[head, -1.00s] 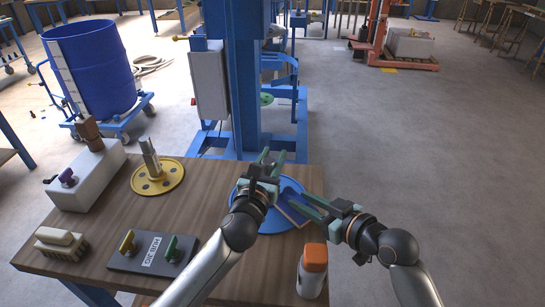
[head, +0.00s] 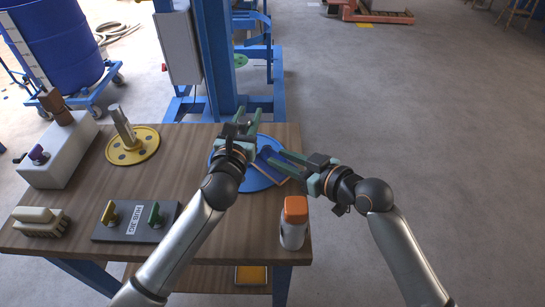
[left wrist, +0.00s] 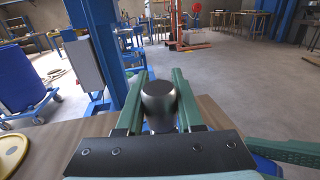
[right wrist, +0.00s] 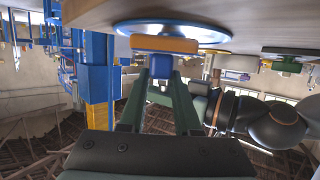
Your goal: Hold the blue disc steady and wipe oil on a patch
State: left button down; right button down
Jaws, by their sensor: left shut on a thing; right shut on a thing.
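The blue disc (head: 253,183) lies on the wooden table near its right end, partly hidden by my grippers. My left gripper (head: 247,122) is above the disc and shut on a dark rounded knob (left wrist: 158,105), which stands between its fingers in the left wrist view. My right gripper (head: 278,160) is at the disc's right side. It is shut on a blue grip (right wrist: 161,66) of a wiping pad with a tan-orange edge (right wrist: 165,44). The pad sits at the disc's face; I cannot tell whether it touches. No oil patch can be made out.
A white bottle with an orange cap (head: 294,222) stands at the front right. A yellow disc (head: 132,146), a white box (head: 58,150), a brush (head: 42,222) and a dark lever panel (head: 136,221) fill the left. Blue machine column (head: 215,60) stands behind.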

jog(key=shift+f, duration=0.85)
jog(key=shift+f, duration=0.15)
jog(key=shift+w, duration=0.75)
jog(key=shift+w+r, duration=0.1)
jog(key=shift+r, duration=0.75)
pick_arm(q)
jog(key=shift+s+d+f, duration=0.1)
jog(key=shift+d+f, duration=0.05)
jog(key=shift+d, duration=0.05)
pick_arm(e)
jog(key=shift+r, duration=0.25)
jog(key=shift+r, duration=0.2)
pick_arm(q)
jog(key=shift+a, duration=0.25)
pick_arm(e)
jog(key=s+d+r, duration=0.4)
jog(key=r, duration=0.2)
jog(key=shift+r, duration=0.2)
jog(key=shift+s, duration=0.1)
pick_arm(q)
jog(key=c, duration=0.9)
grip_release()
